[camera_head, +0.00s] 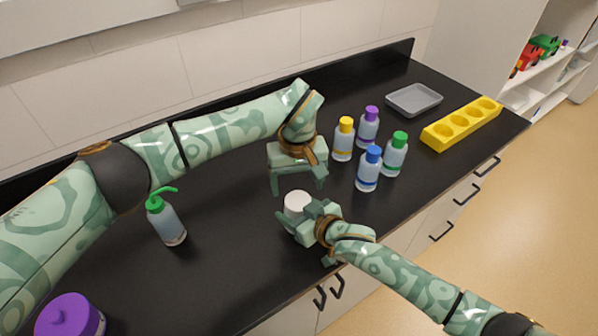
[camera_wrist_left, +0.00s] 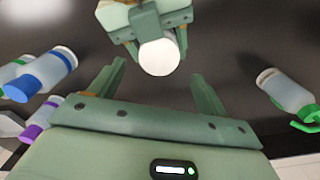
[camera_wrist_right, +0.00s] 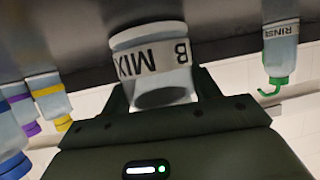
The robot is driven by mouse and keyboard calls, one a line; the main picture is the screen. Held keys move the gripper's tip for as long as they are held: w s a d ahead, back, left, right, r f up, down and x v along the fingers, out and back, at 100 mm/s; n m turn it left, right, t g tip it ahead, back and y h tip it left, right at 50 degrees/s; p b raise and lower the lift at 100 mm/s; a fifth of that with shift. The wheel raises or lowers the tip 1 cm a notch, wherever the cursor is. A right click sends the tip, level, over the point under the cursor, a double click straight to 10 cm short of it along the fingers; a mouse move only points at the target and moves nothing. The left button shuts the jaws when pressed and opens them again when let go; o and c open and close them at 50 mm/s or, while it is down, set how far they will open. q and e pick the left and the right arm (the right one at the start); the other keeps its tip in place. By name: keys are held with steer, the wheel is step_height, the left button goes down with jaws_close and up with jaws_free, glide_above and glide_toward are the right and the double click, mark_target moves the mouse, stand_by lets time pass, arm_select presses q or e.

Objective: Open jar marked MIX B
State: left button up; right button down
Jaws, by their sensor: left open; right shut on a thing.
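The jar marked MIX B (camera_wrist_right: 152,62) is between the fingers of my right gripper (camera_wrist_right: 160,82); its label shows in the right wrist view. Its round white top (camera_head: 297,201) shows in the head view, and again in the left wrist view (camera_wrist_left: 159,57). In the head view my right gripper (camera_head: 303,218) is shut on the jar's body, which it mostly hides. My left gripper (camera_head: 298,187) is open and empty, fingers pointing down, just behind the jar in the head view. In the left wrist view the white top appears between and beyond the open left fingers (camera_wrist_left: 159,75), apart from them.
Yellow (camera_head: 343,139), purple (camera_head: 368,128), green (camera_head: 394,155) and blue-capped (camera_head: 368,170) bottles stand right of the grippers. A grey tray (camera_head: 414,99) and yellow rack (camera_head: 462,124) lie farther right. A RINSE bottle (camera_head: 166,221) and purple-lidded container (camera_head: 70,316) are left. The front middle counter is clear.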

mark_target(298, 201)
arm_select(q)
step_height(298, 201, down, 5)
steer(key=shift+r, duration=0.1)
steer(key=c, duration=1.1)
steer(key=n, duration=0.7)
steer(key=shift+n, duration=0.4)
steer(key=n, duration=0.5)
steer(key=shift+n, duration=0.4)
steer(key=o, duration=1.1)
